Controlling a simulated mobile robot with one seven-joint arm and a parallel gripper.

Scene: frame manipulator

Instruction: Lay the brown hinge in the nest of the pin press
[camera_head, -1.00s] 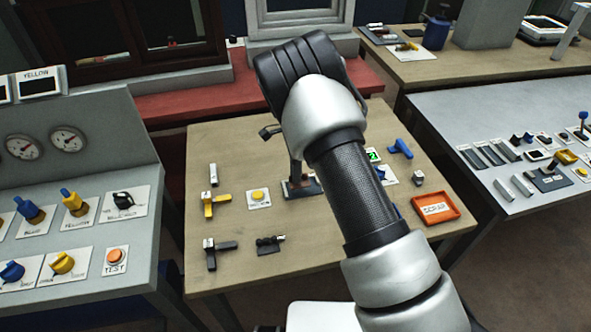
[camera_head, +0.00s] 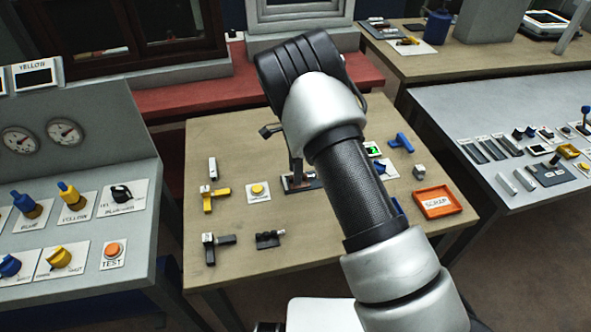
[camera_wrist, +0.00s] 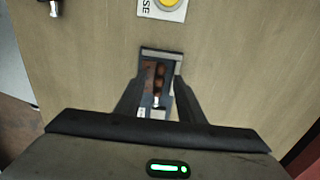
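The brown hinge (camera_wrist: 159,76) shows in the wrist view as dark brown leaves inside the grey frame of the pin press nest (camera_wrist: 163,51). It appears to lie in the nest, but I cannot tell how fully it is seated. A small silver piece shows just below the brown leaves. My gripper (camera_wrist: 160,80) is over the nest, with its dark fingers apart on either side of the hinge and a gap visible on the right. In the head view the press (camera_head: 301,186) is partly hidden by my arm.
On the wooden table, a yellow button plate (camera_head: 258,191), a yellow hinge part (camera_head: 215,196) and black parts (camera_head: 268,240) lie left of the press. A blue part (camera_head: 402,142), a grey cube (camera_head: 419,171) and the orange scrap tray (camera_head: 437,213) are on the right.

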